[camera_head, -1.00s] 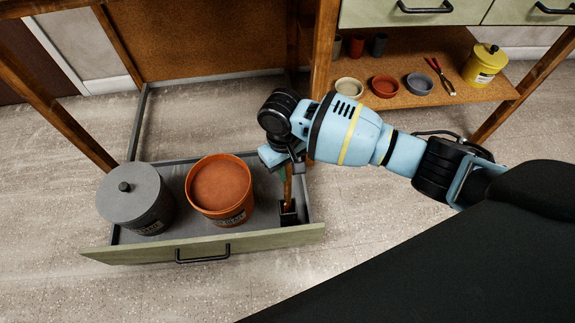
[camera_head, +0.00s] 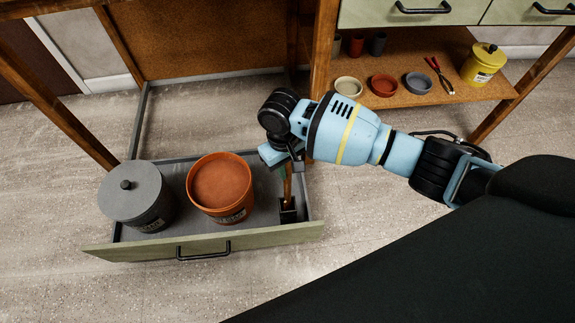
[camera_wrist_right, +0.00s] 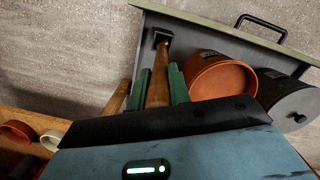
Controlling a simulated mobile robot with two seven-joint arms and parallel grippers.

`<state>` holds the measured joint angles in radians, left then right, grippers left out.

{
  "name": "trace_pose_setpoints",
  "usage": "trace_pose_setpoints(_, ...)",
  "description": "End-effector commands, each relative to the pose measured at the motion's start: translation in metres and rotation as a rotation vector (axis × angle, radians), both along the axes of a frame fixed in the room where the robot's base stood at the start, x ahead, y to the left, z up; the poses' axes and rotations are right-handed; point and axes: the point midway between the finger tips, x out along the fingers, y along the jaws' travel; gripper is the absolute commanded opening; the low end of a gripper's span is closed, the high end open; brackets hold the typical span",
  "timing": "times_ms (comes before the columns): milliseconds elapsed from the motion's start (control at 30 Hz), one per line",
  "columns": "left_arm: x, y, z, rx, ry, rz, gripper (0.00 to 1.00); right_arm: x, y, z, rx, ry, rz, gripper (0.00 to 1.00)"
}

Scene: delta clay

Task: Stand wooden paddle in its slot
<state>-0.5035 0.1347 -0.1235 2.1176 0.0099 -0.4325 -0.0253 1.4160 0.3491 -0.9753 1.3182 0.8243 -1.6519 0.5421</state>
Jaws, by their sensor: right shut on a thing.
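The wooden paddle (camera_head: 288,188) stands close to upright at the right end of the open drawer (camera_head: 107,254). It also shows in the right wrist view (camera_wrist_right: 160,72). Its lower end reaches the small dark slot holder (camera_head: 288,217), which the right wrist view also shows (camera_wrist_right: 162,37); the end appears to be inside the opening, but how deep I cannot tell. My right gripper (camera_head: 285,168) is shut on the paddle, its green fingers on either side of the shaft in the right wrist view (camera_wrist_right: 159,84). The paddle's upper part is hidden by the gripper. My left gripper is not in view.
An orange-brown tub (camera_head: 221,190) and a grey lidded pot (camera_head: 137,198) fill the drawer left of the paddle. Wooden posts (camera_head: 322,60) stand behind. A shelf (camera_head: 400,97) at the back right holds bowls, pliers and a yellow pot (camera_head: 484,66).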

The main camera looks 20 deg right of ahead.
Motion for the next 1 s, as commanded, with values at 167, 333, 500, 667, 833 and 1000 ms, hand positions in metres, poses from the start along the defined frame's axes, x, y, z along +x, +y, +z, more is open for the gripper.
trace_pose_setpoints(167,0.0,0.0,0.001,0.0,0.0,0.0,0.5,0.0,0.0,0.0,0.0,0.0,0.001,0.0)
trace_pose_setpoints(333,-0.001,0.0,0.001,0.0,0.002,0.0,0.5,0.0,0.0,0.0,0.0,0.0,0.001,0.0)
trace_pose_setpoints(500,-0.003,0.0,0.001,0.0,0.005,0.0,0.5,0.0,0.0,0.0,0.0,0.0,0.001,0.0)
trace_pose_setpoints(667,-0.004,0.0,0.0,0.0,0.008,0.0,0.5,0.0,0.0,-0.003,0.0,0.001,0.001,0.0)
trace_pose_setpoints(833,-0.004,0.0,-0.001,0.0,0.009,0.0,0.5,0.0,0.0,-0.007,0.0,0.001,0.001,0.0)
trace_pose_setpoints(1000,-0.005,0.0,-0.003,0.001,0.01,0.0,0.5,-0.001,0.001,-0.01,0.001,0.002,0.001,0.0)
